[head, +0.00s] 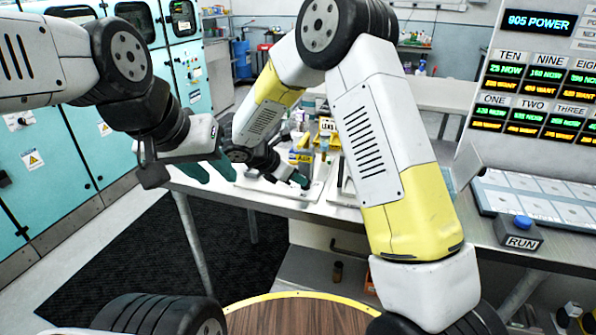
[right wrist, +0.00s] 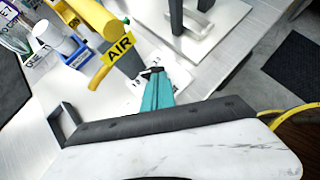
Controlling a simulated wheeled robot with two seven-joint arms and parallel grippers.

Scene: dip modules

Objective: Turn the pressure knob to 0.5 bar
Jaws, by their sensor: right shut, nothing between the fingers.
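The pressure knob cannot be made out for certain. In the right wrist view, a white plate with dark print (right wrist: 150,80) lies around the tips of my right gripper (right wrist: 157,74), and the teal fingers are shut together and hide part of it. A yellow AIR sign (right wrist: 119,48) on a yellow pipe stands just left of the fingertips. In the head view the AIR sign (head: 301,157) shows beside my right gripper (head: 302,181), which is low over the bench. My left gripper (head: 207,172) has its teal fingers apart and empty, left of the bench setup.
The bench (head: 265,207) carries a white board and several small fittings. In the right wrist view a white cylinder (right wrist: 50,34) and a blue holder (right wrist: 78,57) stand left of the sign. At the right are a RUN button box (head: 518,234) and a readout panel (head: 540,90).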

